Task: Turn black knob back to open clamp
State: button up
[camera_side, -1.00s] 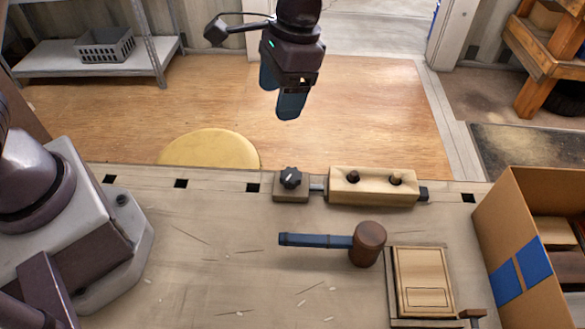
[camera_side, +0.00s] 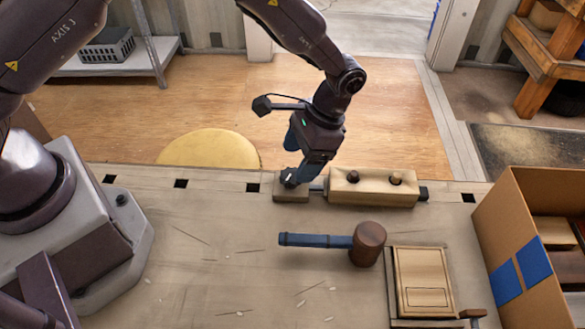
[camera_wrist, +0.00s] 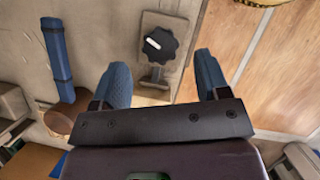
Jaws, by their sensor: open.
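The black knob (camera_side: 287,177) is lobed and sits on a small wooden base (camera_side: 292,195) at the bench's far edge. In the wrist view the knob (camera_wrist: 160,45) shows a white pointer mark and lies ahead of my fingers, roughly centred between them. A metal rod links the base to a wooden block (camera_side: 350,190) with two small pegs on top. My gripper (camera_side: 298,165) is open, its blue fingers low over the knob area; in the wrist view the gripper (camera_wrist: 162,70) has nothing between its fingers. In the side view a finger partly hides the knob, and contact cannot be told.
A mallet (camera_side: 368,245) with a blue handle lies on the bench in front of the clamp. A wooden panel in a frame (camera_side: 425,280) lies right of it, and a cardboard box (camera_side: 515,240) stands at the right edge. The bench's left middle is mostly clear.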

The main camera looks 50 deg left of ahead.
aim_at(291, 174)
jog(key=shift+x, duration=2)
jog(key=c, duration=0.9)
jog(key=shift+c, duration=0.2)
